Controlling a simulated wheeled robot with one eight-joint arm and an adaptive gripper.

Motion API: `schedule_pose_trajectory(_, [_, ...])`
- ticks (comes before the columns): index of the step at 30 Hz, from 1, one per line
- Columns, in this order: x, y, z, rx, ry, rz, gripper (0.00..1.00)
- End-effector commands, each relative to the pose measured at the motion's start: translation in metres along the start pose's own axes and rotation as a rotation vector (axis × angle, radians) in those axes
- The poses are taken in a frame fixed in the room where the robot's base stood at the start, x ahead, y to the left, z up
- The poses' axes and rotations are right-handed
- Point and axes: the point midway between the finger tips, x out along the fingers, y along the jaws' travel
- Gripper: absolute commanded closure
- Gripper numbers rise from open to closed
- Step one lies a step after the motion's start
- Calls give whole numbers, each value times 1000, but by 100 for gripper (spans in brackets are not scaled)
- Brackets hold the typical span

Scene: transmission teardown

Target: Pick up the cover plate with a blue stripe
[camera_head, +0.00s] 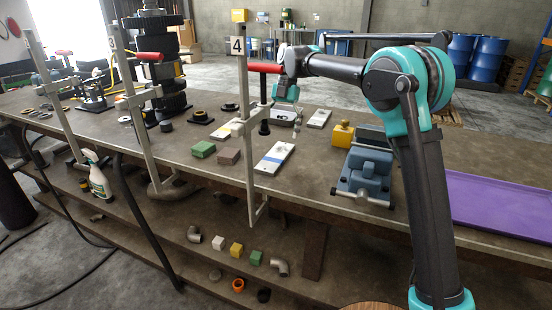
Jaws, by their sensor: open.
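A pale flat cover plate with a blue stripe (267,164) lies on the workbench, just right of the clamp upright marked 4. My gripper (286,118) points down over the bench, farther back than this plate and apart from it. It is small in the picture; the jaws look empty. Another pale plate (320,118) lies to the right of my gripper. A third pale plate (220,133) lies to the left, partly hidden behind the clamp upright.
The clamp (244,120) with a red handle stands upright between the plates. Green (203,149) and brown (228,156) blocks lie left of it. A blue vise (364,177) and purple tray (500,205) are on the right. Tall gear parts stand at the back left.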

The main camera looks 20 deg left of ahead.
Motion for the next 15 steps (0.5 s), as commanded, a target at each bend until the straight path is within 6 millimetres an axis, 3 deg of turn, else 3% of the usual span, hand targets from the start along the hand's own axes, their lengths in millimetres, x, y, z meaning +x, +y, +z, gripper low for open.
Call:
schedule_pose_trajectory(8, [20,0,0,0,0,0,16])
schedule_pose_trajectory(15, [54,0,1,0,0,0,16])
